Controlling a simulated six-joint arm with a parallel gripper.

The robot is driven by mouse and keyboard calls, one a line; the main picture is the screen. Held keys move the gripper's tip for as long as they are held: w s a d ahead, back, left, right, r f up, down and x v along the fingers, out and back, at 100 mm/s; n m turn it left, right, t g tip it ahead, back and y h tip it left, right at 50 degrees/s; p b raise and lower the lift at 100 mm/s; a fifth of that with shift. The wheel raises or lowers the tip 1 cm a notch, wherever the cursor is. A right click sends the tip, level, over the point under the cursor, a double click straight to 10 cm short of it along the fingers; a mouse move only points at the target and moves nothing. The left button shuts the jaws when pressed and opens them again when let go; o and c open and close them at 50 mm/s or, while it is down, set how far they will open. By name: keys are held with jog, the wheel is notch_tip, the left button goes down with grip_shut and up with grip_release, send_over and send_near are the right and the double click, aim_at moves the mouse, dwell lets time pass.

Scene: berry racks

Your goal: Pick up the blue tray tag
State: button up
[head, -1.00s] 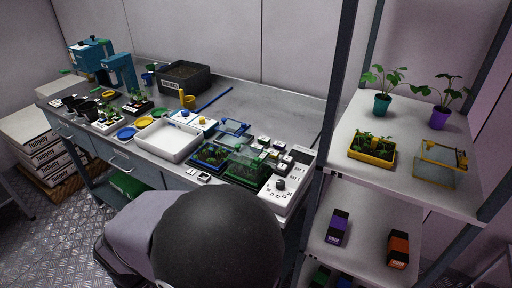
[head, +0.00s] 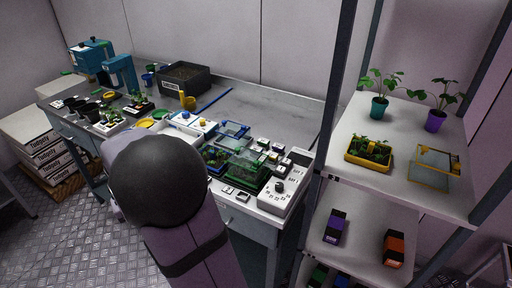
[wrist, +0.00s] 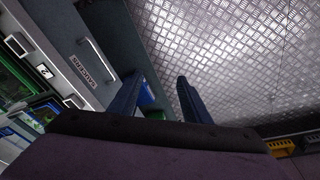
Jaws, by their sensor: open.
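My gripper (wrist: 158,92) shows in the wrist view as two blue fingers, apart and with nothing between them. It points over the metal floor beside the bench front. In the head view my arm hides it. A blue-framed tray (head: 234,130) lies on the bench, and another blue-edged tray with seedlings (head: 213,158) lies nearer. Small white-and-dark tags (head: 243,196) lie at the bench's front edge and several more lie to the right of the trays. A white tag marked 2 (wrist: 44,71) shows in the wrist view. I cannot tell which tag is the blue tray's.
A green-framed clear tray (head: 242,170) and a white control panel (head: 282,187) fill the bench's right end. A shelf post (head: 320,170) stands close beside it. A drawer labelled saucers (wrist: 85,70) is in the bench front. The bench's back right is clear.

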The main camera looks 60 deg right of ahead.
jog(key=d+r+m+h+p, duration=0.1)
jog(key=d+r+m, duration=0.1)
jog(key=d, duration=0.9)
jog(key=d+r+m+h+p, duration=0.1)
jog(key=d+m, duration=0.3)
jog(key=d, duration=0.8)
jog(key=d+r+m+h+p, duration=0.1)
jog(key=d+r+m+p, duration=0.1)
jog(key=d, duration=0.9)
jog(key=shift+w+d+r+m+h+p, duration=0.1)
jog(key=shift+d+r+m+h+p, duration=0.05)
jog(key=shift+r+m, duration=0.25)
jog(key=shift+w+d+r+m+h+p, duration=0.15)
jog(key=shift+r+m, duration=0.15)
jog(key=shift+r, duration=0.15)
jog(key=s+d+m, duration=0.1)
jog(key=s+d, duration=0.2)
jog(key=m+g+p, duration=0.2)
send_near(256, 149)
jog(key=shift+y, duration=0.4)
jog(key=shift+d+p+x, duration=0.2)
jog(key=shift+p+x, duration=0.8)
jog(key=shift+x, duration=1.05)
jog(key=shift+d+p+x, duration=0.2)
jog(key=shift+p+x, duration=0.75)
jog(key=shift+x, duration=1.1)
jog(key=shift+r, duration=0.2)
jog(key=c, duration=0.8)
